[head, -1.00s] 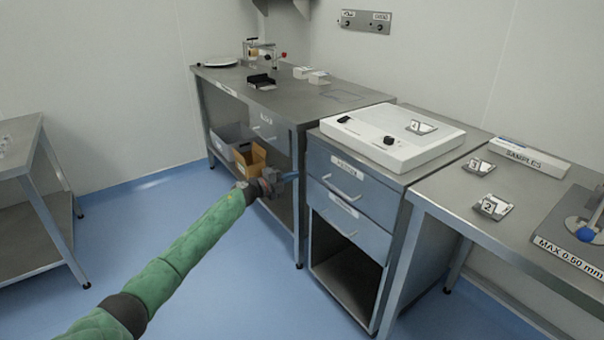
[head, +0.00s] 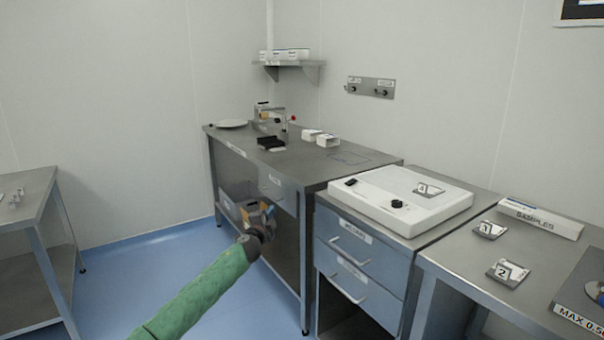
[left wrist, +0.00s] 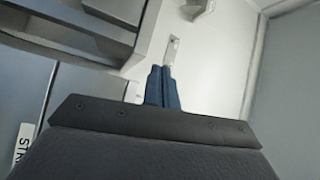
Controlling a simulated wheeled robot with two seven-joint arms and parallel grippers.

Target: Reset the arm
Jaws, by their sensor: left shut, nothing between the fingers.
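My left arm, in a green sleeve, reaches in from the bottom of the head view. Its gripper (head: 262,218) is in front of the open lower space of the steel bench, left of the drawer cabinet. In the left wrist view the two blue fingers (left wrist: 162,88) are together with nothing between them. The gripper appears clear of the bench and the drawers. My right gripper is not in any view.
The steel bench (head: 225,140) carries a black tray (head: 271,144) and small white boxes (head: 328,140). A white device (head: 385,215) sits on the drawer cabinet (head: 340,240). A side table (head: 35,185) stands at left. Blue floor (head: 150,265) is open between.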

